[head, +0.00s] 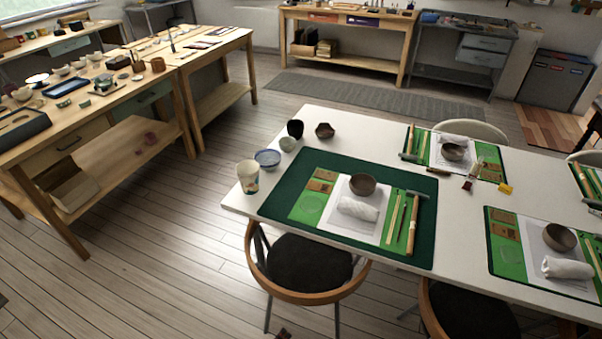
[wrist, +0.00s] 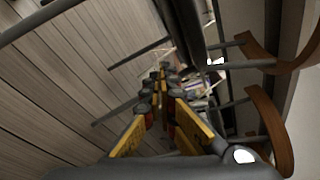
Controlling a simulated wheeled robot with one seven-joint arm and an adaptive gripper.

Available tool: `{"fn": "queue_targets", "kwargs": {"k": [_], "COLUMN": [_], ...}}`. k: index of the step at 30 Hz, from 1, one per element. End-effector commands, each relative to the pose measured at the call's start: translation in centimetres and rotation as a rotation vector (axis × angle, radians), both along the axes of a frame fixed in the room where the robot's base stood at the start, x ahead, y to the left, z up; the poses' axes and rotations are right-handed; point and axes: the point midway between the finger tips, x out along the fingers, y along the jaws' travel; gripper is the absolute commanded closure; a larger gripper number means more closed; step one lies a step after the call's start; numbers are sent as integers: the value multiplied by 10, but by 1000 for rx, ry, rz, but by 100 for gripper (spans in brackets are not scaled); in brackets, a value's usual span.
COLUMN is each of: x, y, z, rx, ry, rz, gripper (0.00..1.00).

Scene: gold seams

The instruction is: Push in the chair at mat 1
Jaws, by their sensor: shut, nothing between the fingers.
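A chair (head: 308,278) with a curved wooden back rail and dark seat stands at the near side of the white table (head: 235,200), by the left-end mat. Its seat front is partly under the table edge; the back rail is outside it. That dark green mat (head: 283,190) carries a smaller green mat, a bowl, a white cloth and tools. I cannot read any mat number. In the wrist view my gripper (wrist: 161,72) is shut and empty, with yellow fingers together. Curved wooden chair parts (wrist: 268,125) and metal legs are right of it; no contact is visible.
A second chair (head: 465,310) stands to the right at the same table side. A paper cup (head: 248,176) and a blue-rimmed bowl (head: 267,159) are near the table's left end. A wooden workbench (head: 125,165) stands at left. The plank floor between is clear.

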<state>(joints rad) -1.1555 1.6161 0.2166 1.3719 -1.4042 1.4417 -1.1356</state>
Motion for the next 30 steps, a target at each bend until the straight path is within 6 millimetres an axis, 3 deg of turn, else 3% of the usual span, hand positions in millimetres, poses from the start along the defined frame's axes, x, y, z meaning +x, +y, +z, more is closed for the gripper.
{"fn": "queue_targets", "kwargs": {"k": [3,11,30], "x": [-21,-44,-71], "y": [-26,-49,-72], "z": [11,65,272], "rx": [129,398,1018], "ry": [-42,-183,-718], "rz": [-141,-451,-1332], "gripper": [100,100,100]}}
